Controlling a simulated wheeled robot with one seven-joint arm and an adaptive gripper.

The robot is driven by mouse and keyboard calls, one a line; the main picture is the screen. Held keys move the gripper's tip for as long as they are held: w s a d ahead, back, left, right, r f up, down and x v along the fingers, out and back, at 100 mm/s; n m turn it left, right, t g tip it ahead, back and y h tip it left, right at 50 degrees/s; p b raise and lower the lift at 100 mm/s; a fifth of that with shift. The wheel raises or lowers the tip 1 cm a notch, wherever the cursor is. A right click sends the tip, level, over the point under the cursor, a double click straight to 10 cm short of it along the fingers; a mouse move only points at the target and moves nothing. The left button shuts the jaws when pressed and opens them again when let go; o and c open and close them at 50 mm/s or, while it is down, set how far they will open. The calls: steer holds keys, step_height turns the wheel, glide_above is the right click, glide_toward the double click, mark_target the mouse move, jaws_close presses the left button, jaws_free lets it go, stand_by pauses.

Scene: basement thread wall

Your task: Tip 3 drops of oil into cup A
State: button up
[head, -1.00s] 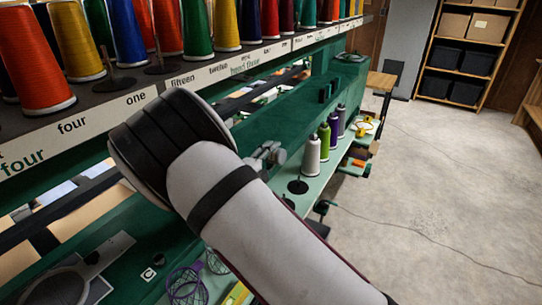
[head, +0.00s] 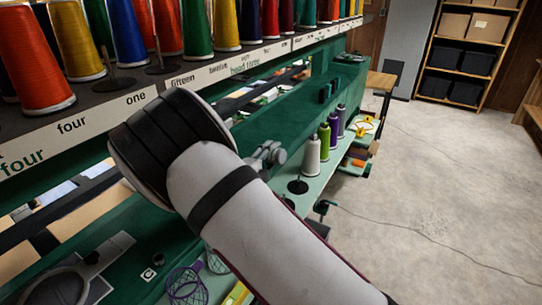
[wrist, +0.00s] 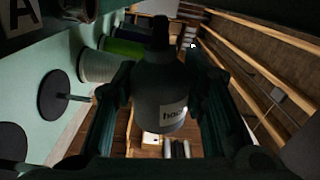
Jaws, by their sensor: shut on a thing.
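In the wrist view a dark bottle (wrist: 160,88) with a narrow black top and a pale, partly readable label stands between the two fingers of my gripper (wrist: 160,105). The gripper is shut on it. I cannot tell from this view how far the bottle is tilted. A white card marked A (wrist: 18,14) shows in the top left corner of the wrist view. In the head view my arm covers the middle, and the bottle cannot be made out there.
Thread cones (head: 33,65) stand on the numbered shelf (head: 110,115). More spools (head: 311,155) stand on the pale green ledge. The floor (head: 440,190) at right is clear except for a cable.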

stand_by(0.3)
steer(key=m, duration=0.5)
steer(key=shift+f, duration=0.15)
step_height(320, 180, up, 2)
steer(key=m+p, duration=0.1)
steer(key=m, duration=0.3)
steer(key=shift+m, duration=0.3)
step_height(320, 180, up, 2)
steer(key=m+p, duration=0.1)
steer(key=m, duration=0.2)
steer(key=shift+a+m, duration=0.1)
steer(key=shift+m, duration=0.2)
steer(key=s+d+f, duration=0.3)
steer(key=s+d, duration=0.1)
steer(key=d, duration=0.4)
steer(key=s+d+f+n+y, duration=0.1)
steer(key=s+d+f, duration=0.3)
steer(key=d, duration=0.3)
steer(key=shift+s+d+t, duration=0.2)
steer(key=shift+d+t, duration=0.15)
steer(key=shift+t, duration=0.05)
